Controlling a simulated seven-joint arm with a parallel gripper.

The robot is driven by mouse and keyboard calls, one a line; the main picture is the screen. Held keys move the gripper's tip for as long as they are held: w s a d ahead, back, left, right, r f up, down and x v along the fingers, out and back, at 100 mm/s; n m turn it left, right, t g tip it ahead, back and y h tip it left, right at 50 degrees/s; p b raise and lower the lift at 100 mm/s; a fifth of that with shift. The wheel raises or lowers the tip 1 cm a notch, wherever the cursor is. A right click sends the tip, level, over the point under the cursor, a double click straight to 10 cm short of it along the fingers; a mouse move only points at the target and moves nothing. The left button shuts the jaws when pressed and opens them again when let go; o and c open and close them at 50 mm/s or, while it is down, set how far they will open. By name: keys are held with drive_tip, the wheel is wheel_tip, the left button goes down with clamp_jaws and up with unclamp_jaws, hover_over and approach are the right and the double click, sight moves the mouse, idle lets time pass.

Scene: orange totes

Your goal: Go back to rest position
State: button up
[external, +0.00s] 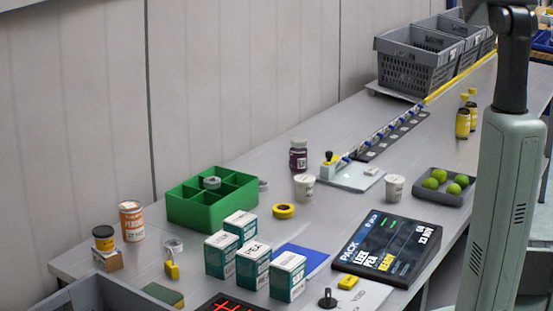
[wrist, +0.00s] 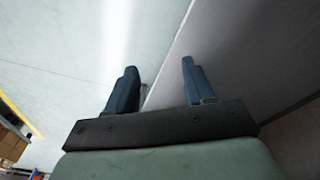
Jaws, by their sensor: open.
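My gripper (wrist: 158,82) shows in the wrist view with its two dark fingers spread apart and nothing between them. In the external view my arm rises at the right edge. The gripper itself is out of that picture, so its place over the bench cannot be told there.
The grey bench (external: 350,215) holds a green divided box (external: 190,212), several white-and-teal cartons, a dark display panel (external: 385,250), a grey tray (external: 455,197) of green balls and two yellow bottles. Grey crates (external: 405,72) stand at the back. Brown boxes (wrist: 12,143) show lower left in the wrist view.

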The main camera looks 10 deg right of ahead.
drive_tip(key=s+a+f+n+g+y, duration=0.1)
drive_tip(key=s+a+f+g, duration=0.1)
drive_tip(key=s+a+f, duration=0.55)
drive_tip(key=s+a+f+n+g, duration=0.15)
drive_tip(key=s+a+f, duration=0.35)
drive_tip(key=s+a, duration=0.6)
drive_tip(key=s+a+f+g, duration=0.1)
drive_tip(key=s+a, duration=0.3)
drive_tip(key=s, duration=0.6)
drive_tip(key=s+a+f+g, duration=0.2)
drive_tip(key=s+a+g, duration=0.1)
drive_tip(key=s, duration=0.7)
drive_tip(key=shift+s+a+f, duration=0.15)
drive_tip(key=shift+s+a, duration=0.25)
drive_tip(key=shift+a, duration=0.35)
